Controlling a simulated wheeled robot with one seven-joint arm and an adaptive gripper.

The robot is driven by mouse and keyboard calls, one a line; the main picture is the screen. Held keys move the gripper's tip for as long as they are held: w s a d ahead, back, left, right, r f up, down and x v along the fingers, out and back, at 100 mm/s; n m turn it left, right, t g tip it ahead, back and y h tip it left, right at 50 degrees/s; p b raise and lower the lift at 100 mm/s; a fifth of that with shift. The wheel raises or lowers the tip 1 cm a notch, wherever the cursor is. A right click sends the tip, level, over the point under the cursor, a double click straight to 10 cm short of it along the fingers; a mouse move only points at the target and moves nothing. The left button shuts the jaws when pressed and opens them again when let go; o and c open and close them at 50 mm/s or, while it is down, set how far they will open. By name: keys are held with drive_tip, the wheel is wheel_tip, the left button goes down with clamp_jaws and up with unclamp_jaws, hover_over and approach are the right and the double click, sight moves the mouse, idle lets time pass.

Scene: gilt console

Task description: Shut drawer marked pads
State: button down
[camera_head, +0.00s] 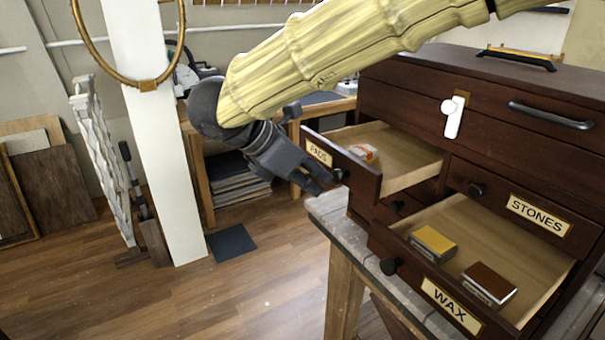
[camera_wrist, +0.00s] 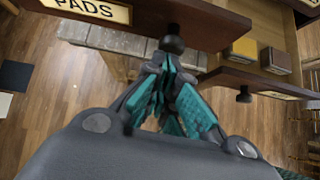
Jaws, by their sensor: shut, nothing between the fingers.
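The pads drawer (camera_head: 323,156) is pulled well out of the dark wooden chest, its label at the left of its front. A small white and orange box (camera_head: 363,152) lies inside it. The label and dark front also show at the top of the wrist view (camera_wrist: 143,8). My gripper (camera_head: 326,182) is shut and empty, its fingertips at the round dark knob (camera_wrist: 172,42) on the drawer front. I cannot tell whether they touch the knob. The knob shows just beyond the fingertips in the wrist view.
The wax drawer (camera_head: 432,277) below is also open, holding a yellow box (camera_head: 432,244) and a brown box (camera_head: 488,284). The stones drawer (camera_head: 538,213) is closed. A white post (camera_head: 155,140) stands to the left. The floor (camera_head: 262,285) before the bench is clear.

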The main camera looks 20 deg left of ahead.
drive_tip(key=b, duration=0.5)
approach(400, 164)
drive_tip(key=x, duration=0.5)
drive_tip(key=shift+s+a+f, duration=0.25)
drive_tip(key=shift+f, duration=0.05)
drive_tip(key=shift+w+d+r, duration=0.1)
drive_tip(key=shift+w+d, duration=0.25)
drive_tip(key=shift+w, duration=0.15)
